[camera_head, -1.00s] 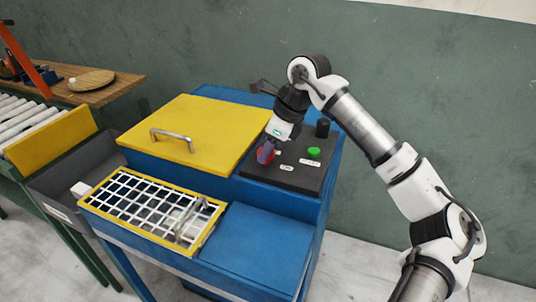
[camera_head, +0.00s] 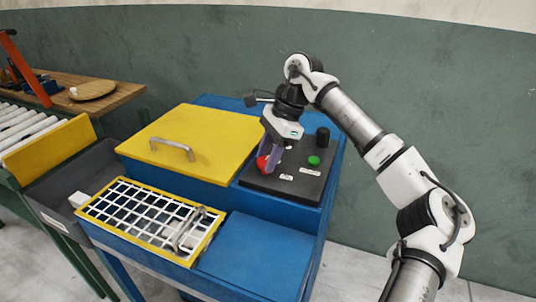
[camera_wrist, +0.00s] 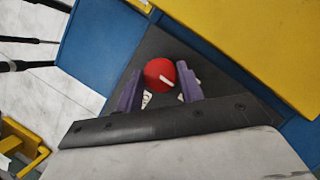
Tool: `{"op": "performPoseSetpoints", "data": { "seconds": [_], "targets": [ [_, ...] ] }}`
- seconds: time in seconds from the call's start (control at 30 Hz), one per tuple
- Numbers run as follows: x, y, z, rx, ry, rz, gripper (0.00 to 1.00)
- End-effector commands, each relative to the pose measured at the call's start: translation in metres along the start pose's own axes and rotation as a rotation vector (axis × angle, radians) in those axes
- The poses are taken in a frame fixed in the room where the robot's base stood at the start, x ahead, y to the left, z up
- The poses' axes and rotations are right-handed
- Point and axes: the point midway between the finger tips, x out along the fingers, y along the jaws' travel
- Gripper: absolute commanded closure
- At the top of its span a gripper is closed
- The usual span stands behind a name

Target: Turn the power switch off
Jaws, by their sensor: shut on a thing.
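The red round switch (camera_head: 263,165) sits at the left front of the black control panel (camera_head: 304,190). It shows a white pointer line, slanted in the wrist view (camera_wrist: 158,72). My gripper (camera_head: 270,161) reaches down onto it, with purple fingers. In the wrist view my gripper (camera_wrist: 162,80) has one finger on each side of the red switch and is shut on it. Small white labels lie on the panel near the switch, partly hidden by the fingers. I cannot read them.
A green button (camera_head: 314,161) and a black knob (camera_head: 322,134) stand to the right on the panel. A yellow lid (camera_head: 205,130) with a metal handle is at its left. A white grid in a yellow frame (camera_head: 120,237) and a blue surface (camera_head: 255,250) lie in front.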

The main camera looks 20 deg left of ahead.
Motion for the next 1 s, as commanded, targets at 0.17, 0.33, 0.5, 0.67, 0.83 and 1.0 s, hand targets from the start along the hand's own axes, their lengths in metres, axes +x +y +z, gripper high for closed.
{"op": "performPoseSetpoints", "data": {
  "seconds": [0.17, 0.33, 0.5, 0.67, 0.83, 1.0],
  "targets": [
    [-0.0007, -0.0004, 0.0002, -0.018, 0.001, 0.006, 0.85],
    [-0.0006, -0.0004, 0.0002, -0.02, 0.001, 0.006, 0.85],
    [-0.0006, -0.0004, 0.0002, -0.02, 0.001, 0.006, 0.85],
    [-0.0004, -0.0003, 0.0001, -0.019, 0.001, 0.006, 0.44],
    [-0.0002, -0.0002, 0.0, -0.019, 0.001, 0.007, 0.41],
    [-0.0021, -0.0004, -0.0001, -0.018, 0.001, 0.007, 0.41]
  ]
}}
